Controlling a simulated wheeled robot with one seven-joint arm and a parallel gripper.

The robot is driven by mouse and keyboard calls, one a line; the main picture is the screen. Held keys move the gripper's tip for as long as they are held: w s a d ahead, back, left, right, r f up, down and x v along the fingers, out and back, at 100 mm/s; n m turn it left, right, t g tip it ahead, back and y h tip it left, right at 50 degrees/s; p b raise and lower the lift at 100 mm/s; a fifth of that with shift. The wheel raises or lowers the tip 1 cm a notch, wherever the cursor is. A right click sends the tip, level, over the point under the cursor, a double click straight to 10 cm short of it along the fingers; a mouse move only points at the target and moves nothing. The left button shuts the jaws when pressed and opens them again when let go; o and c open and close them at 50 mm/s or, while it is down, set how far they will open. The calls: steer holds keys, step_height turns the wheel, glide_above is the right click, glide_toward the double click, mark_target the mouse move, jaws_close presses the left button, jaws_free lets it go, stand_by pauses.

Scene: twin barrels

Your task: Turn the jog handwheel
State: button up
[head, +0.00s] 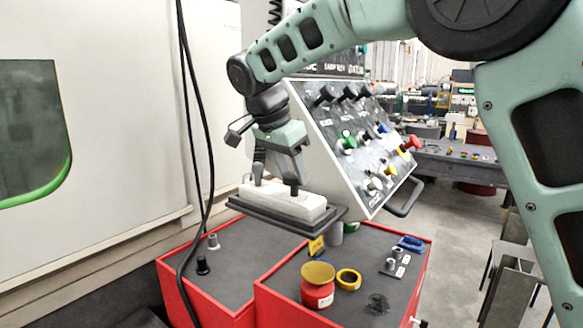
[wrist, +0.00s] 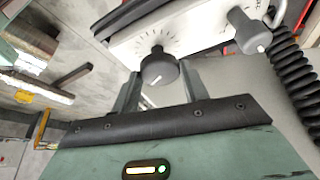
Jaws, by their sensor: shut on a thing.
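The jog handwheel (wrist: 158,68) is a round dark knob with a white pointer line, set on a pale box (wrist: 205,25) with dial marks around it. In the wrist view one finger of my gripper (wrist: 161,76) stands on each side of the knob, shut on it. In the head view my gripper (head: 291,176) points down onto the pale box (head: 290,203), and the fingers partly hide the handwheel (head: 292,188). A second, smaller grey knob (wrist: 248,30) is on the same box; in the head view it stands left of my gripper (head: 256,174).
The box sits on a dark tray (head: 268,223) above red cabinets (head: 240,314). A sloped control panel (head: 345,150) with several coloured knobs stands close right. Black cables (head: 190,100) hang at left. A red jar (head: 317,290) and yellow ring (head: 348,278) are on the cabinet.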

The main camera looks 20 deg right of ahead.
stand_by(0.4)
steer(key=o, duration=1)
steer(key=shift+r, duration=0.1)
steer(key=v, duration=1.7)
steer(key=shift+a, duration=0.2)
